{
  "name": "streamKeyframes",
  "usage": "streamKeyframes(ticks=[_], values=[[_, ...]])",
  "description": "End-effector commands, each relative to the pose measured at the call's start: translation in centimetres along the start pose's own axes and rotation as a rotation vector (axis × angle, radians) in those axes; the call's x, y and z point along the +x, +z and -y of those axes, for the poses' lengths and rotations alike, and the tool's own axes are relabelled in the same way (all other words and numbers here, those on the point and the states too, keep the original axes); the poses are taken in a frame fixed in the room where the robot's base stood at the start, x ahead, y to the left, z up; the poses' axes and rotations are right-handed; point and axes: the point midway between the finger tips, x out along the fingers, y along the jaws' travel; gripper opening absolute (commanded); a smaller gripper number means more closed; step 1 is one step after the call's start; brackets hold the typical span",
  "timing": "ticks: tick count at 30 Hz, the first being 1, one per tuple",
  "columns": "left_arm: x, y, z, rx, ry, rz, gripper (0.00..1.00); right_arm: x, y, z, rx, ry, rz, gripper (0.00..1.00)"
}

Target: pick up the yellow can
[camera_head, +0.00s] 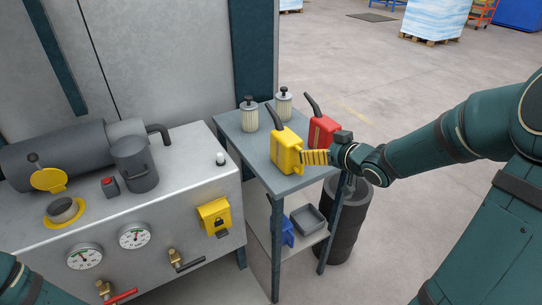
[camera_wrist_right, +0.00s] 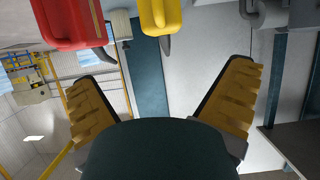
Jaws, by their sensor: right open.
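The yellow can (camera_head: 286,150), with a dark spout, stands upright on the top of a small grey table (camera_head: 262,165). My right gripper (camera_head: 306,157) is beside the can's right side in the head view, with its yellow fingers close to it. Whether they touch cannot be told. In the right wrist view, the right gripper's fingers (camera_wrist_right: 163,78) are spread wide with nothing between them. My left gripper is out of view.
A red can (camera_head: 322,132) stands just behind the right gripper; it also shows in the wrist view (camera_wrist_right: 70,22). Two white filters (camera_head: 249,114) stand farther back on the table. A grey tray (camera_head: 307,219) and a blue item (camera_head: 287,232) are on the lower shelf. A dark barrel (camera_head: 349,218) stands right of the table.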

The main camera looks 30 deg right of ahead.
Motion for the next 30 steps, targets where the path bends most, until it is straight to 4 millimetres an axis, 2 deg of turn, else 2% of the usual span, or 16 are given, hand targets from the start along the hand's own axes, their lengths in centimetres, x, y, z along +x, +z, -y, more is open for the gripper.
streamKeyframes(ticks=[5,12,15,23,30], values=[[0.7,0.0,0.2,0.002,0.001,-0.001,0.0,1.5,0.0,-0.2,-0.008,0.002,-0.004,1.0],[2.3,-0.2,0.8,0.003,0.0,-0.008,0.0,6.1,0.1,0.0,-0.005,-0.001,-0.004,1.0],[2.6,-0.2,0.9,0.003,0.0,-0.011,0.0,7.4,0.1,-0.1,-0.006,0.001,-0.003,1.0],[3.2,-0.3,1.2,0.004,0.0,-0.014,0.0,9.2,0.1,0.1,-0.007,0.001,-0.004,1.0],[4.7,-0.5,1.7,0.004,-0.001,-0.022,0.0,12.6,0.5,0.5,-0.005,0.001,-0.004,1.0]])
